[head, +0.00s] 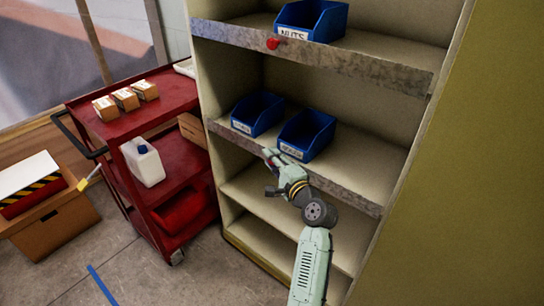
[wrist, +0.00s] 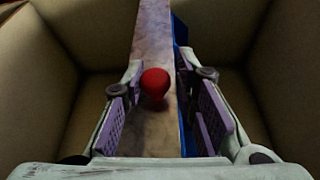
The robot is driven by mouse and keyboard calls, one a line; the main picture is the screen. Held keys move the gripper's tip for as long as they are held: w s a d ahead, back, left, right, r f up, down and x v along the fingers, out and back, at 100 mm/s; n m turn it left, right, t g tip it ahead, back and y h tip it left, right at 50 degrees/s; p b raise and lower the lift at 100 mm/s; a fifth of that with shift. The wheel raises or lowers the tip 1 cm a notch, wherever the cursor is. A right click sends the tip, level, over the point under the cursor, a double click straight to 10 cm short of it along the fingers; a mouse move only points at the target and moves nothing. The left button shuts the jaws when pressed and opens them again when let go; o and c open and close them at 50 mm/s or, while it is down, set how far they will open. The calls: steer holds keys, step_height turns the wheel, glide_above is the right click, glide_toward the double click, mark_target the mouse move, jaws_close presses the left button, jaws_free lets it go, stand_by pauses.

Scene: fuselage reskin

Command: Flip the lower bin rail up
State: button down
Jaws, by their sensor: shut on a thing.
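The lower bin rail (head: 345,188) is a worn grey metal strip along the front of the middle shelf. It also runs up through the middle of the wrist view (wrist: 152,30). A round red knob (wrist: 155,84) on the rail sits between my fingers. My gripper (head: 268,158) is at the rail's front, left of its middle, and its arm hides the knob in the head view. In the wrist view my gripper (wrist: 160,95) has one finger at each edge of the rail and is shut on it. The exact contact is hard to see.
Two blue bins (head: 305,135) (head: 257,113) stand on the shelf behind the rail. The upper rail (head: 350,60) has its own red knob (head: 272,43) and a blue bin (head: 311,20) behind it. A red cart (head: 125,125) stands close on the left.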

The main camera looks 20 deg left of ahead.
steer(key=shift+d+f, duration=0.1)
steer(key=shift+f, duration=0.45)
steer(key=c, duration=1.5)
jaws_free()
steer(key=shift+w, duration=0.1)
steer(key=shift+o, duration=0.4)
steer(key=shift+r, duration=0.15)
steer(key=shift+r, duration=0.15)
steer(key=v, duration=1.2)
